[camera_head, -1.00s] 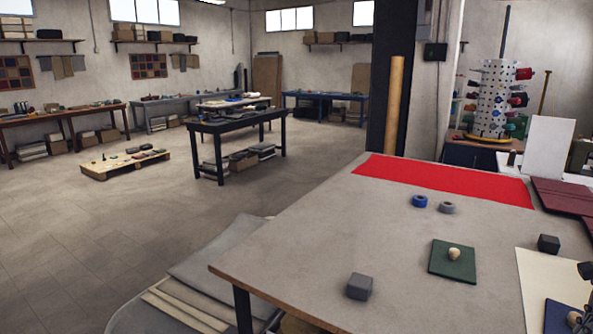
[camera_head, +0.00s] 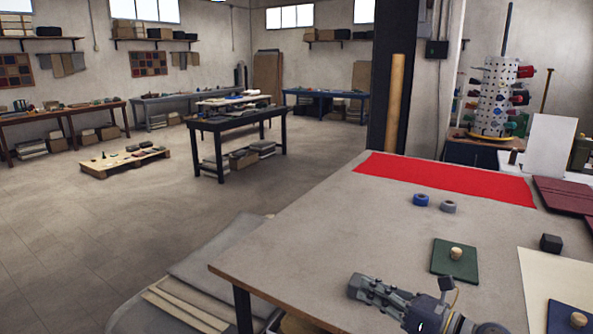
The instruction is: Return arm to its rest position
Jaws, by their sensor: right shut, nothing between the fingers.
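My right gripper (camera_head: 368,289) is in the lower middle of the head view, over the front part of the grey-topped table (camera_head: 330,230). Its dark grey fingers point left and are shut, with nothing held. The wrist and arm lead off to the lower right, out of the frame. The gripper covers the spot where a grey block stood, so I cannot see that block. My left gripper is not in view.
The table bears a red cloth (camera_head: 440,178), a blue roll (camera_head: 421,200), a grey roll (camera_head: 448,207), a green square (camera_head: 440,262) with a cork-like knob (camera_head: 456,253), and a black block (camera_head: 551,243). Grey sheets (camera_head: 215,262) lie left of the table.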

